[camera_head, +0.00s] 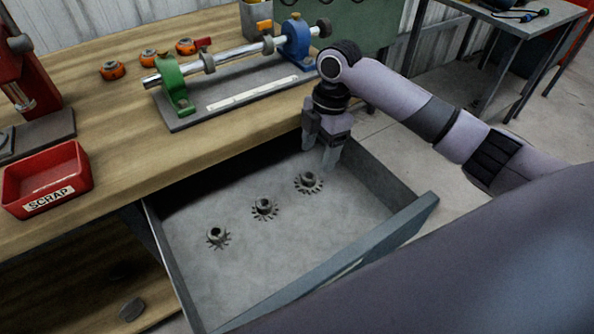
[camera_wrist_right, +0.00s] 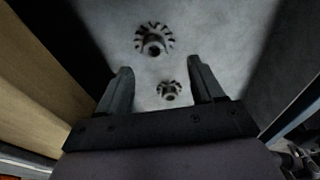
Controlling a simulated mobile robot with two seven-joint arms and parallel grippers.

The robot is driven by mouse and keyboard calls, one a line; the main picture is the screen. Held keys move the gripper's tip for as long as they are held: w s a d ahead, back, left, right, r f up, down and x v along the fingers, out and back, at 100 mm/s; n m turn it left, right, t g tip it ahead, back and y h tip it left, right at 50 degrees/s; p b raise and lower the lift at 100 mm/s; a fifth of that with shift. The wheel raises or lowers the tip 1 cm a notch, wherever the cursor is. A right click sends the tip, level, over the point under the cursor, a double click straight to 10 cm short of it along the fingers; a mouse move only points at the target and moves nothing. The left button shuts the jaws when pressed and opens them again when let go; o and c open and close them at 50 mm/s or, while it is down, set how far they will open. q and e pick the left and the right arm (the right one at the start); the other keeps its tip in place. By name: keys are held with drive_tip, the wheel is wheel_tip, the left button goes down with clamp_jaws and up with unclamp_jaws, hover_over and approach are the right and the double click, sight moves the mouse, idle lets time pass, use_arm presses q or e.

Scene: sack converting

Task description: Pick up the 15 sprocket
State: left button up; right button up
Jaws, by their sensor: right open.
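Three grey toothed sprockets stand in a row in the open drawer (camera_head: 330,235): a left one (camera_head: 217,236), a middle one (camera_head: 264,208) and a right one (camera_head: 309,182). Each has a raised hub. I cannot read any tooth count, so I cannot tell which is the 15. My right gripper (camera_head: 320,153) is open and empty above the drawer's back, just behind the right sprocket. In the right wrist view, a larger sprocket (camera_wrist_right: 155,41) lies beyond the fingertips and a smaller-looking one (camera_wrist_right: 169,91) shows between the fingers. My left gripper is not in view.
The drawer's front panel (camera_head: 345,262) and side walls stand up around the sprockets. The wooden bench (camera_head: 110,115) holds a shaft fixture (camera_head: 228,65), several orange parts (camera_head: 150,58) and a red scrap bin (camera_head: 47,180). The drawer's front floor is bare.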

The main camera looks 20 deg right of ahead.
sight(310, 171)
drive_tip(key=shift+w+f, duration=0.2)
drive_tip(key=shift+f, duration=0.1)
drive_tip(key=shift+a+f, duration=0.1)
drive_tip(key=shift+f, duration=0.2)
drive_tip(key=f, duration=0.4)
drive_tip(key=a+f+b, duration=0.1)
drive_tip(key=f, duration=0.1)
drive_tip(key=shift+w, duration=0.1)
drive_tip(key=shift+a, duration=0.1)
drive_tip(key=shift+w, duration=0.1)
clamp_jaws()
